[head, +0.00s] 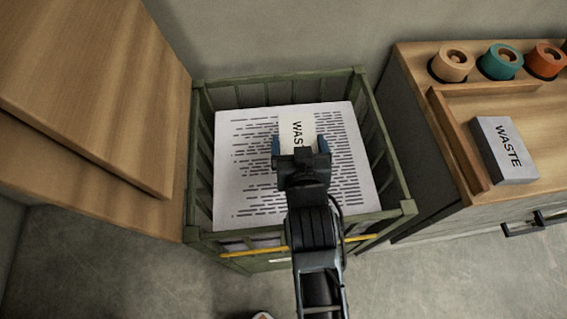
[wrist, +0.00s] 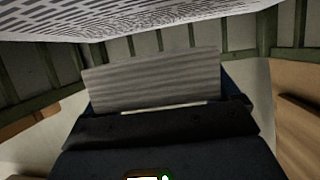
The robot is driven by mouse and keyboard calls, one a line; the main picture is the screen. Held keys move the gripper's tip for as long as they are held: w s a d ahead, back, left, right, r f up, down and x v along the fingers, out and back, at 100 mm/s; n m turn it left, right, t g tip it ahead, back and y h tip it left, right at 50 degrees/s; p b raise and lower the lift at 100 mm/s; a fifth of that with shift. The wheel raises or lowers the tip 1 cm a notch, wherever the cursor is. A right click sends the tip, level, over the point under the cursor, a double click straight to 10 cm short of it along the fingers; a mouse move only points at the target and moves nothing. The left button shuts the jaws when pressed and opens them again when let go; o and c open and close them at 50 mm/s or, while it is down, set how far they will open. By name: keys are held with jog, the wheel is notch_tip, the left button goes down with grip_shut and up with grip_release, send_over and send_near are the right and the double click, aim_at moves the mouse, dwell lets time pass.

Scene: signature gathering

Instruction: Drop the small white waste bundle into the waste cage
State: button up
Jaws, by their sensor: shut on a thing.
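The small white waste bundle (head: 297,122), with WASTE printed on it, is held between the two fingers of my gripper (head: 299,147). In the wrist view the layered edge of the bundle (wrist: 155,80) shows between the jaws. The bundle is over the green slatted waste cage (head: 277,82), inside its outline in the head view. A large stack of printed paper (head: 245,185) fills most of the cage opening under the bundle. I cannot tell whether the bundle touches that paper. My gripper hides the bundle's near end.
A wooden cabinet (head: 405,85) at the right carries a grey WASTE block (head: 501,150) and several round coloured pieces, such as a teal one (head: 499,62). A wooden surface (head: 90,90) stands close to the cage's left side. A wall (head: 290,40) is behind it.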

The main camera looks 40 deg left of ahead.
jog(key=shift+f, duration=0.15)
jog(key=o, duration=0.9)
jog(key=shift+c, duration=0.2)
